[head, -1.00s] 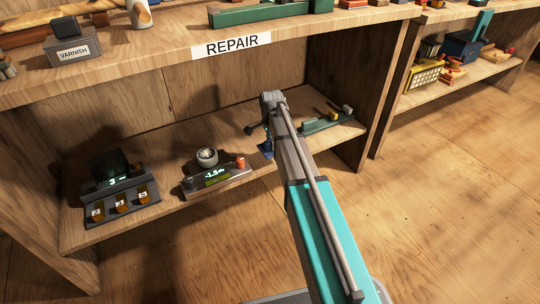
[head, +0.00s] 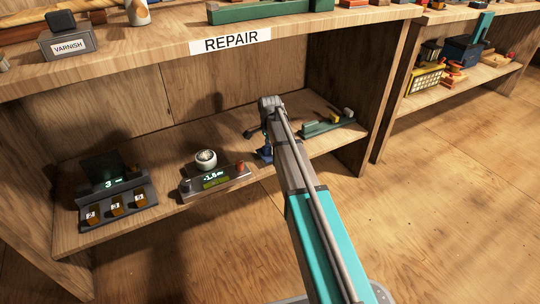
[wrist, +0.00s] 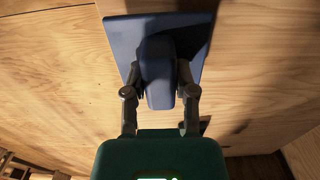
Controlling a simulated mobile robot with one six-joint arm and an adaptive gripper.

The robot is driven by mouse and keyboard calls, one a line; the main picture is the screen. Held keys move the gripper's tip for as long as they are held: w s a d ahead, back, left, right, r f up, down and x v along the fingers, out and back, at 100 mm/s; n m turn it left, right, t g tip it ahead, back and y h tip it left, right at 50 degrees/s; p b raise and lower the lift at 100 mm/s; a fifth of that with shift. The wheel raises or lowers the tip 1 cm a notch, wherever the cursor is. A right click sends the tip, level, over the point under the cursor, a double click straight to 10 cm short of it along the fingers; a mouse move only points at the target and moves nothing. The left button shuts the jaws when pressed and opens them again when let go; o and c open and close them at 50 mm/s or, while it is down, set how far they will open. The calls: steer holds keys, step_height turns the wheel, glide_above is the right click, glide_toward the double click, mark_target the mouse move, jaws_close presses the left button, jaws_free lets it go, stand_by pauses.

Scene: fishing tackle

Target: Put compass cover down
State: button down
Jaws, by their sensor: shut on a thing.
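The compass cover is a dark blue piece with a flat flared plate and a narrow raised grip. In the wrist view the cover (wrist: 125,38) is at the top centre, and my gripper (wrist: 160,80) is shut on its grip, one finger on each side. In the head view the cover (head: 265,154) is small and partly hidden by my arm, near the front of the lower shelf. My gripper (head: 267,137) is just above it. I cannot tell whether the plate touches the shelf. The compass (head: 206,160), with a round pale dial, shows uncovered to the left.
The compass sits on a grey unit (head: 187,196) with a lit display. A dark unit with several amber tags (head: 88,217) stands further left on the lower shelf (head: 180,212). A green fixture (head: 318,129) lies to the right. The upper shelf marked REPAIR (head: 231,40) overhangs.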

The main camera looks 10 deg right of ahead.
steer(key=shift+f+b, duration=1)
steer(key=shift+f, duration=0.35)
steer(key=shift+f, duration=0.1)
steer(key=shift+c, duration=2.1)
jaws_free()
step_height(320, 180, up, 12)
steer(key=p, duration=1.2)
steer(key=shift+r, duration=0.2)
steer(key=shift+s, duration=0.1)
